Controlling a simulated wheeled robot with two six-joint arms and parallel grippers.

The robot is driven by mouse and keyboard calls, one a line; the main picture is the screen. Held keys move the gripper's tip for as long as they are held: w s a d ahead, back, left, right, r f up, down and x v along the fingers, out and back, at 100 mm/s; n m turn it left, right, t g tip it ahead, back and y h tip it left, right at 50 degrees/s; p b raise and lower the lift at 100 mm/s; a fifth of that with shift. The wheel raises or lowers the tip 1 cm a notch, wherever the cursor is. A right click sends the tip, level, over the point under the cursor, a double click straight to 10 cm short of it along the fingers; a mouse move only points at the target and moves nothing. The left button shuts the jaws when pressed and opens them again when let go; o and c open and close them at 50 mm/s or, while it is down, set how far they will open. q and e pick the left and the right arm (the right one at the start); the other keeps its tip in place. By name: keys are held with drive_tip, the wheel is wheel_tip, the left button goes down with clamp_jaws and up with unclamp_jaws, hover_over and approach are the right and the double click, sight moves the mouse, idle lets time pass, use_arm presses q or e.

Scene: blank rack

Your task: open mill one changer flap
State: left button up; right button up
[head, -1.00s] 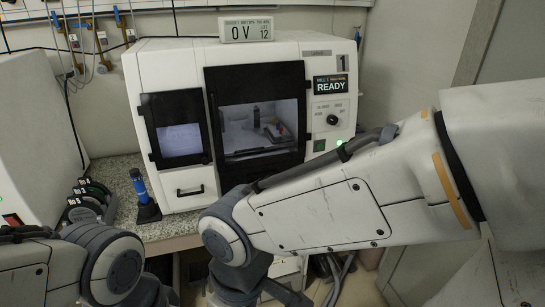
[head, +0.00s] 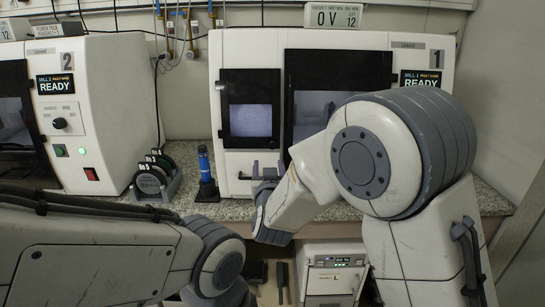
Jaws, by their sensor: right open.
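Mill 1 (head: 338,40), a white cabinet marked 1 with a READY display, stands right of centre in the head view. A small dark-framed window (head: 250,108) is on its left front. Below it is a white flap (head: 234,161) with a dark bar handle (head: 243,176), and it looks closed. My right gripper (head: 268,170) is open in front of this flap, at the handle's height. It hides part of the handle, and I cannot tell whether it touches. My left arm comes in low from the left; its gripper is out of view.
Mill 2 (head: 103,110) stands at the left. Between the mills, a rack of dark discs (head: 152,178) and a blue-topped tool in a black stand (head: 207,180) sit on the speckled counter (head: 185,203). A white unit (head: 333,262) is below the counter.

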sight(272, 145)
drive_tip(key=shift+t+h, duration=0.4)
drive_tip(key=shift+h, duration=0.1)
drive_tip(key=w, duration=0.3)
drive_tip(key=w+p, duration=0.1)
drive_tip(key=w, duration=0.3)
drive_tip(key=w+d, duration=0.1)
drive_tip(key=w, duration=0.3)
drive_tip(key=shift+r+p, duration=0.15)
drive_tip(key=shift+p, duration=0.15)
drive_tip(key=shift+c, duration=0.3)
clamp_jaws()
